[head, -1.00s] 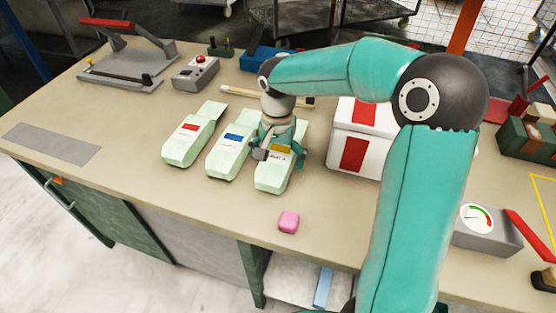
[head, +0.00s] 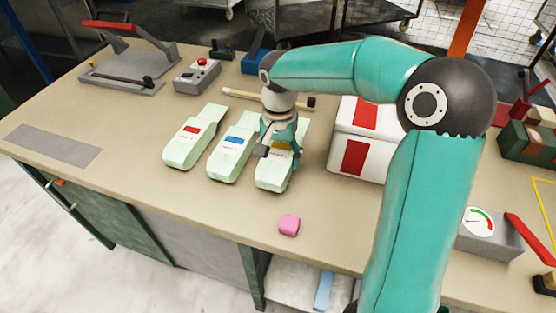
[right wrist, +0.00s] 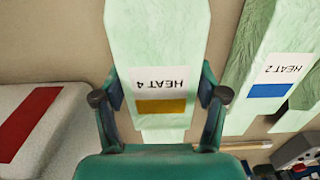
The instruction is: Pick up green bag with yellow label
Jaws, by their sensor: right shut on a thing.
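The green bag with the yellow label (head: 272,177) lies on the bench, rightmost of three pale green bags. In the right wrist view the same bag (right wrist: 158,40) fills the middle, its label reading HEAT 4 above a yellow patch. My right gripper (head: 280,152) is over the bag from above. Its two fingers (right wrist: 160,98) stand at either side of the bag at the label and are shut on it. The bag looks still at bench level; I cannot tell if it is lifted. My left gripper is not in view.
The blue-labelled bag (head: 230,160) lies close on the left, with the red-labelled bag (head: 187,150) beyond it. A white box with red patches (head: 343,165) stands close on the right. A pink block (head: 289,225) lies in front.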

